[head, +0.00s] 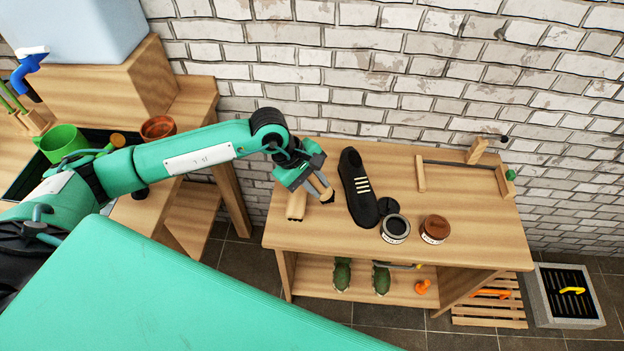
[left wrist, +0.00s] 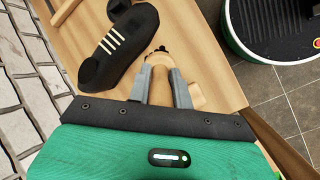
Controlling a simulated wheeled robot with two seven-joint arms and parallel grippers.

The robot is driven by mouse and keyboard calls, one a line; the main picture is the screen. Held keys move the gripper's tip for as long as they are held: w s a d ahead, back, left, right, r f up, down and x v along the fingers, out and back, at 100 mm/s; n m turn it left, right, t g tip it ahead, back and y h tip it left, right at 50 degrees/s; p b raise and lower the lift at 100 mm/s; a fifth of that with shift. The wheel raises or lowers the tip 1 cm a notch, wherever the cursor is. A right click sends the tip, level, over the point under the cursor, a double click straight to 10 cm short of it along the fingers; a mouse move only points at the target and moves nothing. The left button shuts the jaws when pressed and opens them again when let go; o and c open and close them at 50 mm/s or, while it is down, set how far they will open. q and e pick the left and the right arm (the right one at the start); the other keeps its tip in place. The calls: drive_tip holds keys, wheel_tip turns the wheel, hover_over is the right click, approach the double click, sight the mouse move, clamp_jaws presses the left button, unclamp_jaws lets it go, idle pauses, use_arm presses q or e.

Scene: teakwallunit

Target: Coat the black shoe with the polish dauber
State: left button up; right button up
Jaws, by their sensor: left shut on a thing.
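The black shoe (head: 358,188), with pale laces, lies on the wooden bench, and it also shows in the left wrist view (left wrist: 122,45). My left gripper (head: 318,186) is just left of the shoe and is shut on a wooden-handled dauber with a dark tip (head: 327,196). In the left wrist view the dauber's handle (left wrist: 161,92) sits between the fingers, its tip pointing beside the shoe, apparently apart from it. An open tin of black polish (head: 396,228) stands right of the shoe's toe. My right gripper is not in view.
A second wooden-handled brush (head: 296,205) lies close left of my gripper. A dark lid (head: 388,206) and a brown tin (head: 435,229) are near the black polish. A wooden frame with a rod (head: 460,165) stands at the bench's right. The brick wall (head: 400,80) is behind.

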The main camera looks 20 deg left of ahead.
use_arm(q)
drive_tip(key=shift+f, duration=0.35)
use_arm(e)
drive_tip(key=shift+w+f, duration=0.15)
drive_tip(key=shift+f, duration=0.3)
use_arm(q)
drive_tip(key=shift+s+d+r+p, duration=0.15)
drive_tip(key=shift+r+p, duration=0.1)
drive_tip(key=shift+r, duration=0.25)
drive_tip(key=shift+s+d+r+p, duration=0.15)
drive_tip(key=shift+r+p, duration=0.1)
drive_tip(key=shift+r, duration=0.2)
drive_tip(key=shift+s+d+r+p, duration=0.15)
drive_tip(key=shift+r+p, duration=0.1)
drive_tip(key=shift+r, duration=0.25)
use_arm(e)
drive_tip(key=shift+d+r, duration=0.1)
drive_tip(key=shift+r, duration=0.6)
use_arm(q)
drive_tip(key=shift+a+r, duration=0.1)
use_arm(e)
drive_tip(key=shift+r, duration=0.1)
